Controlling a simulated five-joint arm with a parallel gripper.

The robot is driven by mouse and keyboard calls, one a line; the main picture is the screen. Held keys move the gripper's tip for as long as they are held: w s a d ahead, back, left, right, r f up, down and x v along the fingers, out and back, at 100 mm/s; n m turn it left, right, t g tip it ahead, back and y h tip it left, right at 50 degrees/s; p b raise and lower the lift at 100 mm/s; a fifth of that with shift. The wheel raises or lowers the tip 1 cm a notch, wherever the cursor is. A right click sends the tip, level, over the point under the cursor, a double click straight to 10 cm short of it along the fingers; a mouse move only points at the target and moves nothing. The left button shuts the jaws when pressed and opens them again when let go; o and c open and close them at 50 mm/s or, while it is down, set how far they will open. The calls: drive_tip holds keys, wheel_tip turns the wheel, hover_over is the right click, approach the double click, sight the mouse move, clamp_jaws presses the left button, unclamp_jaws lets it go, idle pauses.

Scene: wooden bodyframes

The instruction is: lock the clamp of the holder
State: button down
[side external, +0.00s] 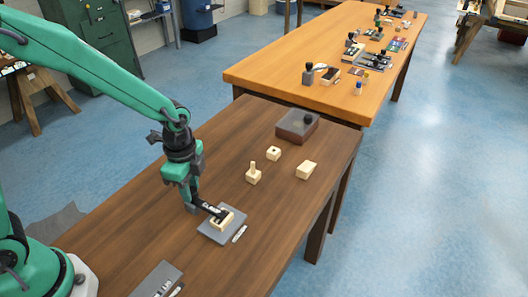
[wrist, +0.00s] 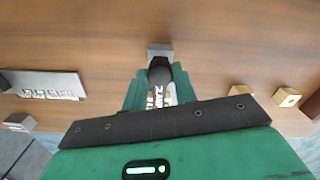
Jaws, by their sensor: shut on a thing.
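The holder (side external: 213,237) is a grey plate on the dark brown table, with a pale wooden block (side external: 229,217) on it. A dark clamp part (side external: 211,210) reaches from my gripper to the block. My gripper (side external: 194,206) is low at the holder's left edge. In the wrist view, my green gripper (wrist: 160,90) is shut on a dark round-ended part (wrist: 160,72), which looks like the clamp handle. A silvery piece shows just below it, between the fingers. The fingers hide most of the holder there, and I cannot tell the clamp's exact angle.
A pale strip (side external: 239,234) lies right of the holder. Loose wooden blocks (side external: 306,170), one with a peg (side external: 253,174), stand farther back near a dark box (side external: 297,125). A grey tray (side external: 157,280) is at the front. The table's right side is clear.

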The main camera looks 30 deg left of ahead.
idle(0.3)
drive_tip(key=c, duration=1.1)
unclamp_jaws()
drive_tip(key=shift+r, duration=0.15)
drive_tip(key=shift+r, duration=3.8)
drive_tip(key=shift+r, duration=0.1)
